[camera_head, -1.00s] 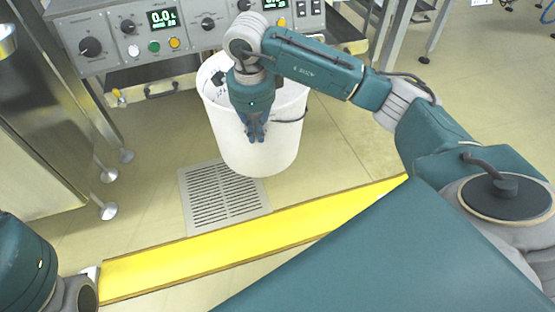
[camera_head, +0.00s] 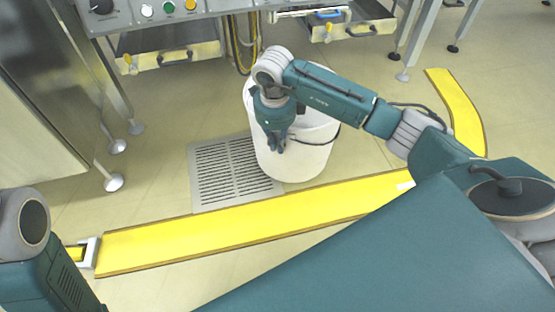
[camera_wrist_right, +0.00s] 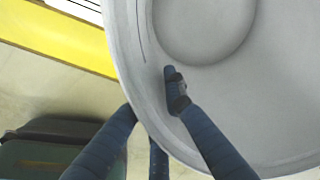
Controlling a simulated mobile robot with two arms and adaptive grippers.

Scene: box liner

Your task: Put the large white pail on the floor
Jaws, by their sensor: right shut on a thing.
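The large white pail (camera_head: 297,162) is upright at the middle of the head view, beside the right edge of a floor grate. I cannot tell whether its base touches the floor. My right gripper (camera_head: 277,143) is at the pail's near left side, shut on its wall. In the right wrist view the pail (camera_wrist_right: 215,100) fills the upper right, and the right gripper (camera_wrist_right: 152,98) straddles its wall, with one finger inside and the others outside. Only my left arm shows at the lower left of the head view; its gripper is not visible.
A metal floor grate (camera_head: 225,178) lies left of the pail. A yellow floor strip (camera_head: 230,225) runs in front. A steel cabinet (camera_head: 40,100) stands at left, and a control panel with drawers (camera_head: 170,55) is behind. Open floor (camera_head: 390,85) lies to the right.

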